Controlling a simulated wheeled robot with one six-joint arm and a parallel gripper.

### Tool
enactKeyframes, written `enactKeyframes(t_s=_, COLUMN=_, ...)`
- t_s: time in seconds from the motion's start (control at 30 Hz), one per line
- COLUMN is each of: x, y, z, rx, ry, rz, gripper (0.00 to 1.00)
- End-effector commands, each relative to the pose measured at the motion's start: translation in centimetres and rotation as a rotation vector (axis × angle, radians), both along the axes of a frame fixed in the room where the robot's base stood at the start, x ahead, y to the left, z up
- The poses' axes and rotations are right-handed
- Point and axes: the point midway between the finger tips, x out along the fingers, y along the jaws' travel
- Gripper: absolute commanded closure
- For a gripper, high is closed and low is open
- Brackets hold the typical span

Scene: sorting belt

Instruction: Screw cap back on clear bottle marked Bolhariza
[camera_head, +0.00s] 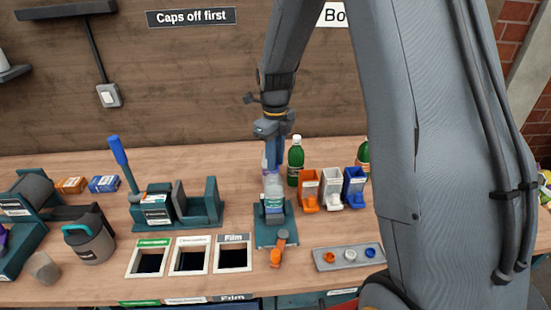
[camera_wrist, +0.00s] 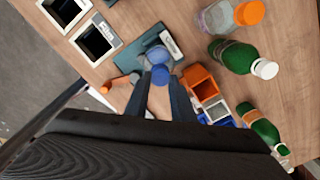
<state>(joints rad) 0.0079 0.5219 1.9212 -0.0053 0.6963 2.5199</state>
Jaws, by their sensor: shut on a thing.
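A clear bottle (camera_head: 274,202) stands upright in a teal clamp (camera_head: 276,236) with an orange handle (camera_head: 279,248). Its marking is too small to read. My gripper (camera_head: 273,167) points down directly above the bottle. In the wrist view my gripper (camera_wrist: 160,86) is shut on a round blue cap (camera_wrist: 160,73). The bottle top (camera_wrist: 157,54) shows just beyond the cap, with the teal clamp (camera_wrist: 128,52) around it. I cannot tell whether cap and bottle neck touch. In the head view the fingers hide the cap.
Orange (camera_head: 309,191), white (camera_head: 332,189) and blue (camera_head: 354,188) dispensers stand right. A grey tray (camera_head: 327,262) holds loose caps in front. Framed openings (camera_head: 190,257) lie left.

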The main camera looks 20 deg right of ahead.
Motion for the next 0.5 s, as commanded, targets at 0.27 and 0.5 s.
enactKeyframes(t_s=0.27, x=0.22, y=-0.03, z=0.14, rx=0.0, ry=-0.006, rz=-0.204, gripper=0.99)
enactKeyframes(t_s=0.5, x=0.25, y=-0.04, z=0.06, rx=0.001, ry=-0.006, rz=-0.43, gripper=0.99)
